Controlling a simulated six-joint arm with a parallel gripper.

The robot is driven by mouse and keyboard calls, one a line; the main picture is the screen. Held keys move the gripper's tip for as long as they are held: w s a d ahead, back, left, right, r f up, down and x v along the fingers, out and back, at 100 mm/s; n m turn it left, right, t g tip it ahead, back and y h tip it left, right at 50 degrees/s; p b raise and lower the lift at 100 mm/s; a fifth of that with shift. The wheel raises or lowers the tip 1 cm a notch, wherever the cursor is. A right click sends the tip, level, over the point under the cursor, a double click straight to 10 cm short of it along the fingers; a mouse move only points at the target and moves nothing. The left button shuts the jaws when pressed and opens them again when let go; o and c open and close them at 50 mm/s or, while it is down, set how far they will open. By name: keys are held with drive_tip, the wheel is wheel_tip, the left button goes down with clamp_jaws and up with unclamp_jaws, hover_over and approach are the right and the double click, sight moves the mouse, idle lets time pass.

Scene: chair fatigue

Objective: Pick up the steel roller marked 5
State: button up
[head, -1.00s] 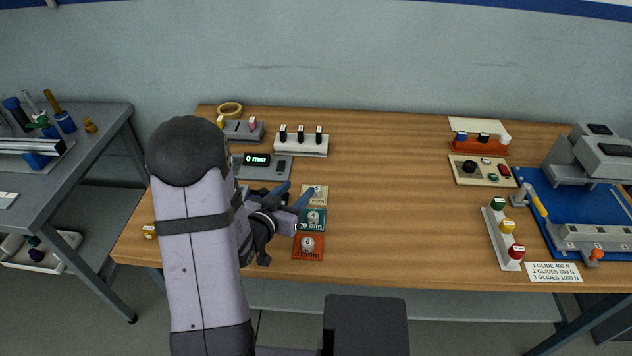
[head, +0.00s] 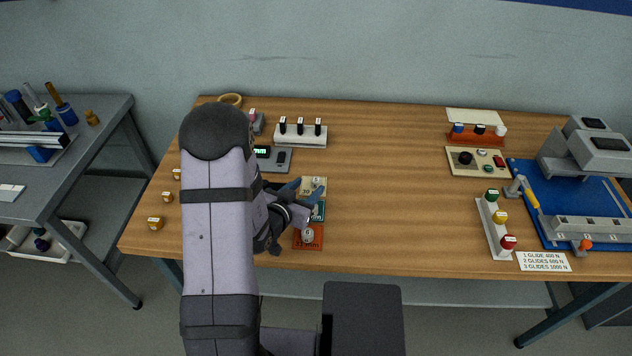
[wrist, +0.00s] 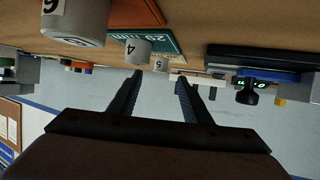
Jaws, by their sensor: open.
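The steel roller marked 5 (wrist: 160,64) is a small grey cylinder, seen in the upside-down wrist view just beyond my fingertips and between their lines. It stands by the beige card (head: 319,183) at the back of a row of cards; in the head view my fingers partly cover this area. My gripper (head: 304,194) is open and empty, low over the cards, and also shows in the wrist view (wrist: 159,80). A roller marked 4 (wrist: 138,50) stands nearer, on the teal card (head: 319,210). A larger roller marked 6 (wrist: 75,22) is nearest, on the orange card (head: 315,243).
A grey gauge with a display (head: 275,160) and a white rack with black pegs (head: 300,140) stand behind the cards. Small yellow blocks (head: 155,223) lie left of my arm. The table's middle, right of the cards, is clear.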

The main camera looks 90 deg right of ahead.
sight(316, 180)
drive_tip(key=shift+p+x, duration=0.6)
drive_tip(key=shift+x, duration=1.75)
drive_tip(key=shift+c, duration=0.5)
clamp_jaws()
